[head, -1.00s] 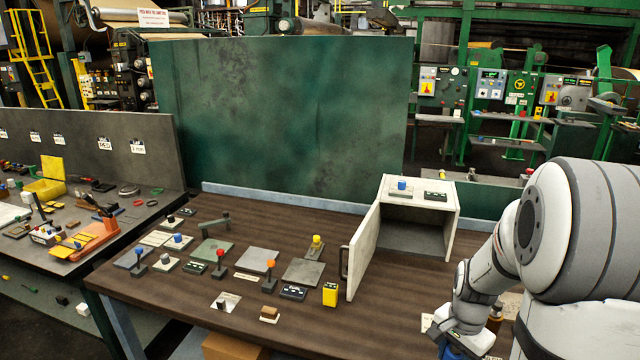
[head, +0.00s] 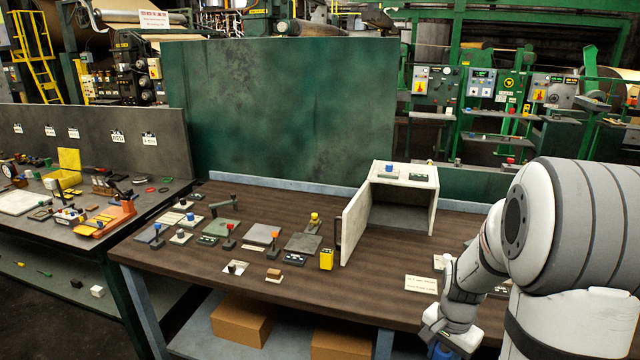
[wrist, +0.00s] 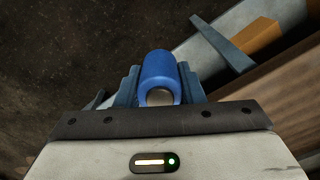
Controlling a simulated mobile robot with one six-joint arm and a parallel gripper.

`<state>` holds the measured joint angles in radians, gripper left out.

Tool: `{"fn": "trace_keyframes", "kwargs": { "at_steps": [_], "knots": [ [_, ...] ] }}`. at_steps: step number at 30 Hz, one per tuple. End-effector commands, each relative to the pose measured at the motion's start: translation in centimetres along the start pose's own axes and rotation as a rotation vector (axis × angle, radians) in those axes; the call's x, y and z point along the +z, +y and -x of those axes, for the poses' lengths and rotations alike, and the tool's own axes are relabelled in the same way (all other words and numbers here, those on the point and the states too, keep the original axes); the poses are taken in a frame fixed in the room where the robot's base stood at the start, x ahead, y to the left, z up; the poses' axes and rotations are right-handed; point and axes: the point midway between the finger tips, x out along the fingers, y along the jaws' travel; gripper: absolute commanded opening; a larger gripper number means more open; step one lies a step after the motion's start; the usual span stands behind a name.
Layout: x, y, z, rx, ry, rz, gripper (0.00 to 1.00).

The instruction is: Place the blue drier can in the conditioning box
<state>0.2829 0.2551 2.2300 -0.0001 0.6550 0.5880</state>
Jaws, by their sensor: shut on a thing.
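The blue drier can (wrist: 160,72) is a short blue cylinder with a pale end, seen in the wrist view. My gripper (wrist: 160,90) is shut on it, with a blue finger on each side. In the head view my gripper (head: 444,345) hangs low at the bottom edge, in front of the table, and only a bit of blue shows there. The white conditioning box (head: 433,210) stands on the table, up and left of my gripper. Its door (head: 354,222) is swung open to the left. The visible inside looks empty.
Cardboard boxes (head: 243,320) sit on the lower shelf. A green panel (head: 290,110) stands behind.

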Motion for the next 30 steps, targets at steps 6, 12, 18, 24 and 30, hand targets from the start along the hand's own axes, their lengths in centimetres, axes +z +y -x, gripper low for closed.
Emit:
{"fn": "trace_keyframes", "kwargs": {
  "at_steps": [6, 12, 18, 24, 30],
  "knots": [
    [0.3, -3.3, -2.4, 0.002, -0.003, 0.202, 0.11],
    [1.1, -7.3, -5.5, 0.003, -0.005, 0.458, 0.11],
    [2.7, -11.6, -9.1, 0.002, -0.005, 0.743, 0.11],
    [3.5, -13.3, -10.6, 0.000, -0.002, 0.866, 0.11],
    [3.6, -13.4, -10.7, 0.000, -0.001, 0.875, 0.11]
  ]
}}
